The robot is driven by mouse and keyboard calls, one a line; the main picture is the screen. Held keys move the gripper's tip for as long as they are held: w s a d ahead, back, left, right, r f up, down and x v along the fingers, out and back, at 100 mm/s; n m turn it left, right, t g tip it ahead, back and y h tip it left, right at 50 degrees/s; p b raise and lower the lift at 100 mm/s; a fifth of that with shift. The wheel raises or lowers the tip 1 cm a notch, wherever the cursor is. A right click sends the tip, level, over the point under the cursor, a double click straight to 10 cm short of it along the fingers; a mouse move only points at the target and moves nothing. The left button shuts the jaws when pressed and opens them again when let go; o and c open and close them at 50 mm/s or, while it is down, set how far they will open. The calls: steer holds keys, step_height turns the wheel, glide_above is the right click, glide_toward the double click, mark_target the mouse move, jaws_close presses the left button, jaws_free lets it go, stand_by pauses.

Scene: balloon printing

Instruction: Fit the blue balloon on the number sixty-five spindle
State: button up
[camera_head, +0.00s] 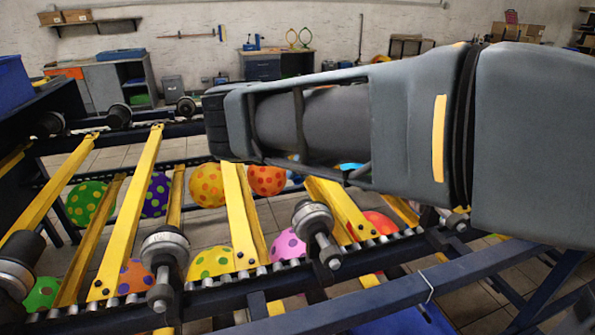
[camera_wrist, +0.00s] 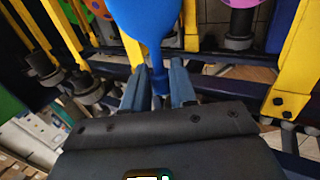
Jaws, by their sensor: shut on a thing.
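In the wrist view, my gripper (camera_wrist: 160,78) is shut on the narrow neck of the blue balloon (camera_wrist: 142,18). The balloon's round body extends beyond the fingertips and is cut off by the top edge. In the head view my arm crosses from the right and the fingers are hidden. Dark and silver spindles line the near rail, one at centre left (camera_head: 165,262) and one right of centre (camera_head: 316,228). Bare-looking spindles (camera_wrist: 88,88) also show at left in the wrist view. No number sixty-five is readable, so I cannot tell which spindle it is.
Yellow bars (camera_head: 130,215) slope between dark blue rails. Several patterned balloons, such as an orange one (camera_head: 207,185) and a green one (camera_head: 90,203), sit among them. A pink balloon's spindle (camera_wrist: 240,38) stands right of the blue balloon. A yellow post (camera_wrist: 286,75) is further right.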

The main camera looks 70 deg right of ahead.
mark_target(299, 184)
step_height(299, 184, down, 4)
steer(key=b, duration=0.3)
steer(key=shift+s+a, duration=0.1)
steer(key=shift+a, duration=0.05)
steer(key=shift+s+a+r+p, duration=0.2)
steer(key=shift+s+a+p, duration=0.45)
steer(key=shift+p, duration=0.45)
steer(key=shift+s+a+f+p, duration=0.2)
steer(key=shift+s+a+p, duration=0.25)
steer(key=shift+a+p, duration=0.15)
steer(key=shift+s+a+p, duration=0.3)
steer(key=shift+a+p, duration=0.15)
steer(key=shift+p, duration=0.3)
steer(key=o, duration=0.9)
